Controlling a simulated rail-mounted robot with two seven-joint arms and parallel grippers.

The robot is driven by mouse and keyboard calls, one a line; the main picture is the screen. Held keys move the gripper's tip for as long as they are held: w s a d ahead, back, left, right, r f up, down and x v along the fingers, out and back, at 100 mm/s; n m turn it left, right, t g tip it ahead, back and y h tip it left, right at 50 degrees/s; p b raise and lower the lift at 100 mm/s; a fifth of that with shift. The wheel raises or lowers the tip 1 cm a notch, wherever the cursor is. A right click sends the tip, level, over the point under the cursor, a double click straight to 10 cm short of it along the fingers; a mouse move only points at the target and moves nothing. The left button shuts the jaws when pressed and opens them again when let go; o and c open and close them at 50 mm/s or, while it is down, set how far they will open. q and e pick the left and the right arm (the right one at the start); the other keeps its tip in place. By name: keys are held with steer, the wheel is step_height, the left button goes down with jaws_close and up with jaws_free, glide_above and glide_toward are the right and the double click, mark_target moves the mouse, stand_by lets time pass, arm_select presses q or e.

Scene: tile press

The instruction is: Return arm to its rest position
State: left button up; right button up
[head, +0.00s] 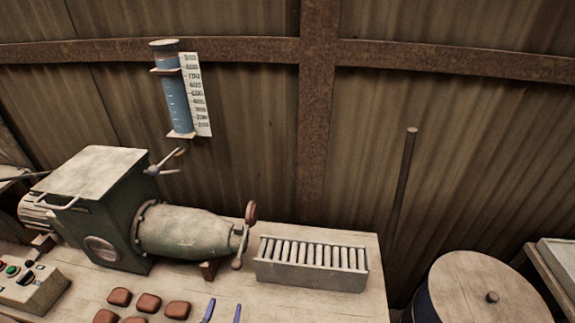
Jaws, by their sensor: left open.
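My left gripper (222,311) shows only as two blue fingertips at the bottom edge of the head view. They stand apart with nothing between them, over or in front of the workbench (345,303). The rest of this gripper and its arm are below the picture. Several reddish-brown tiles (149,303) lie on the bench just left of the fingertips. The green press machine (110,200) stands behind them, with a barrel-shaped front (185,232) and a handle at its right end. My right gripper is not in view.
A grey rack of pale rods (312,280) stands on the bench behind and right of the fingertips. A control box with buttons (30,285) is at the left. A drum with a wooden lid (475,295) stands right of the bench. A blue gauge tube (175,100) hangs on the wall.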

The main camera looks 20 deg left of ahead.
arm_select(q)
steer(key=s+d+f+g+h, duration=0.1)
steer(key=s+f+g, duration=0.2)
steer(key=s+g, duration=0.7)
steer(key=s+d+f+g+h, duration=0.15)
steer(key=s+g, duration=0.45)
steer(key=s, duration=0.8)
step_height(320, 180, up, 35)
steer(key=s+m+p, duration=0.1)
steer(key=p, duration=3.4)
steer(key=shift+d+p, duration=0.25)
steer(key=shift+p, duration=0.05)
steer(key=shift+s, duration=0.1)
